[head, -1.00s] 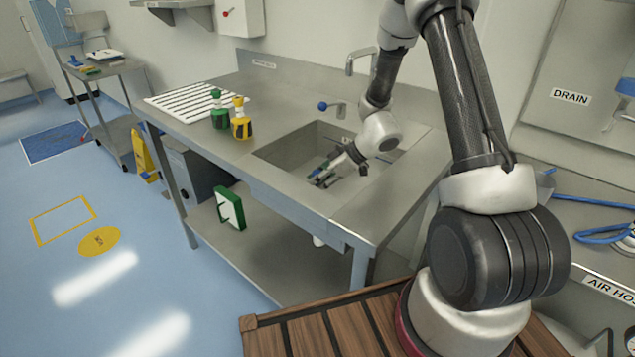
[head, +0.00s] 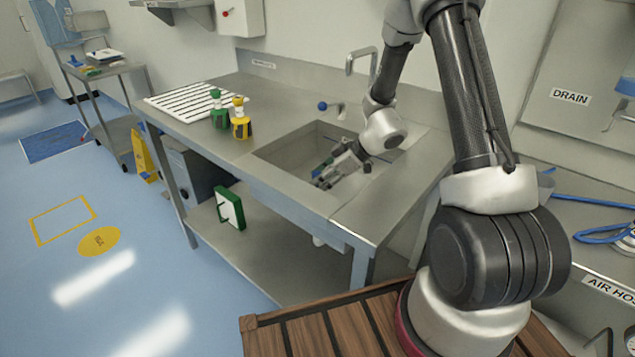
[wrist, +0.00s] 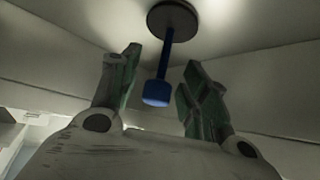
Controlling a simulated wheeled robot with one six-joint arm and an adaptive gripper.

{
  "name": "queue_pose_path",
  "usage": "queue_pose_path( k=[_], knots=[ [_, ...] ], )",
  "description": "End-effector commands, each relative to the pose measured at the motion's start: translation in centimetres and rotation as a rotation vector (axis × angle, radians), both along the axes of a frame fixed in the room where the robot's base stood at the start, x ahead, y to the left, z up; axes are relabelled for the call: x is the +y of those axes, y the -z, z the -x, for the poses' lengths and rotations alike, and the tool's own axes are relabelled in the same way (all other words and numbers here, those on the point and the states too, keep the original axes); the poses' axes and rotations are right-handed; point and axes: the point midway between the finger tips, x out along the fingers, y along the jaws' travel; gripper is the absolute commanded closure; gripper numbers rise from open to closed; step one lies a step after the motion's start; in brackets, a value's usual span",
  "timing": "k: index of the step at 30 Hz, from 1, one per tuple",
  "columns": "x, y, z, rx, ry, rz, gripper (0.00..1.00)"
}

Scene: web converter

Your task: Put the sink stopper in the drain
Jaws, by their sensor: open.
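The sink stopper (wrist: 168,50) shows in the wrist view as a dark round disc with a blue stem and a blue knob. Its disc is against the pale sink surface, and I cannot tell whether it sits over the drain opening. My gripper (wrist: 161,62) is open, with one green-padded finger on each side of the stem and knob. I see gaps between the knob and both fingers. In the head view, my gripper (head: 324,181) is down inside the steel sink (head: 285,152). The arm and gripper hide part of the basin, and the drain cannot be made out.
A green-topped bottle (head: 219,112) and a yellow-topped bottle (head: 240,122) stand left of the basin. A white ribbed drainboard (head: 188,98) lies farther left. A tap (head: 358,57) and a blue-knobbed fitting (head: 330,106) rise behind the sink. The basin walls surround my gripper.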

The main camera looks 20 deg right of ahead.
Motion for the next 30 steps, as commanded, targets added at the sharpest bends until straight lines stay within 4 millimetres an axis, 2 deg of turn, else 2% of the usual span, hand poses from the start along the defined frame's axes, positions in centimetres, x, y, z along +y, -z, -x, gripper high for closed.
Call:
queue_pose_path(
  k=[6,12,18,23,26,30],
  knots=[
    [-3.3,-3.6,1.4,-0.004,0.003,0.002,0.55],
    [-5.7,-6.2,2.6,-0.002,0.002,0.001,0.55],
    [-6.7,-7.3,3.1,0.0,0.001,0.001,0.55],
    [-6.6,-8.5,3.8,0.02,0.007,0.003,0.55],
    [-6.1,-11.4,5.6,0.081,0.033,0.015,0.55],
    [-5.9,-16.9,10.8,0.228,0.134,0.071,0.55]
  ],
)
